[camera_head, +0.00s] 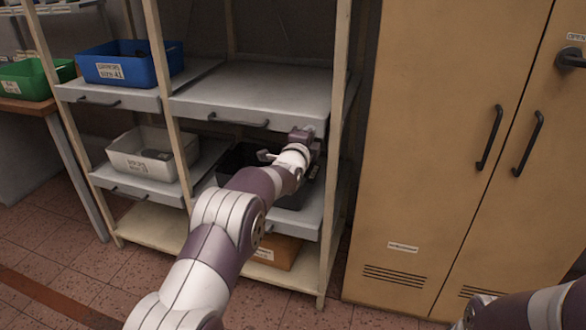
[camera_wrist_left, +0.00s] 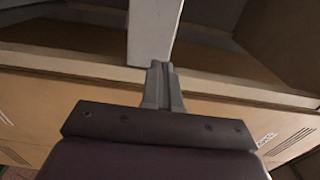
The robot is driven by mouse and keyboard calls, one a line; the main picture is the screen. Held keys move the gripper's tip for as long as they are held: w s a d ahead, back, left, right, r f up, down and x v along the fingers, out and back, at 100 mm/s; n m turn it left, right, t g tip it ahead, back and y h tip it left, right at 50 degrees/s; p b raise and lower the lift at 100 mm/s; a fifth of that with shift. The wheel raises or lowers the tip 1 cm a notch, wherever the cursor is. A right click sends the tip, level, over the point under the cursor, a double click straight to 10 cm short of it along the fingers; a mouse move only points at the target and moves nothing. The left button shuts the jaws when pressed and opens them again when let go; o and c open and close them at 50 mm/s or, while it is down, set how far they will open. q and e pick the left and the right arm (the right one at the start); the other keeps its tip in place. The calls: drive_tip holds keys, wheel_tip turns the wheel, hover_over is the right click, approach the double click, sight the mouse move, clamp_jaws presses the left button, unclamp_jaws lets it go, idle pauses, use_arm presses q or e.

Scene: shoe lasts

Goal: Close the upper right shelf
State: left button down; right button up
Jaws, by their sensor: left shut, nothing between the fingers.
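The upper right shelf (camera_head: 262,88) is an empty grey pull-out tray with a dark bar handle (camera_head: 238,121) on its front. It sticks out a little at the front of the rack. My left gripper (camera_head: 308,131) is at the right end of this shelf's front edge, right of the handle. Its fingers (camera_wrist_left: 162,82) are shut and empty in the left wrist view, close to a pale grey bar; I cannot tell if they touch it. Part of my right arm shows at the lower right; its gripper does not show.
A blue bin (camera_head: 118,70) stands on the upper left shelf and a white bin (camera_head: 143,160) on the lower left one. A dark bin (camera_head: 238,160) is below, partly behind my arm. The rack's right post (camera_head: 337,150) and a tan cabinet (camera_head: 420,190) are right of my gripper.

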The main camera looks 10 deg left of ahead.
use_arm(q)
drive_tip(key=s, duration=1)
drive_tip(key=s+a+f+n+g+y, duration=0.1)
drive_tip(key=s+f+n+g, duration=0.35)
drive_tip(key=f, duration=0.25)
drive_tip(key=s+a+f+n+g, duration=0.1)
drive_tip(key=s+f+n+g, duration=0.4)
drive_tip(key=f, duration=0.3)
drive_tip(key=s+a+f+n+g, duration=0.15)
drive_tip(key=s+n+g, duration=0.7)
drive_tip(key=s, duration=2.05)
wheel_tip(320, 180, up, 21)
drive_tip(key=t+p, duration=0.1)
drive_tip(key=p, duration=1.9)
drive_tip(key=shift+w+n+y+p, duration=0.3)
drive_tip(key=shift+n+p, duration=0.1)
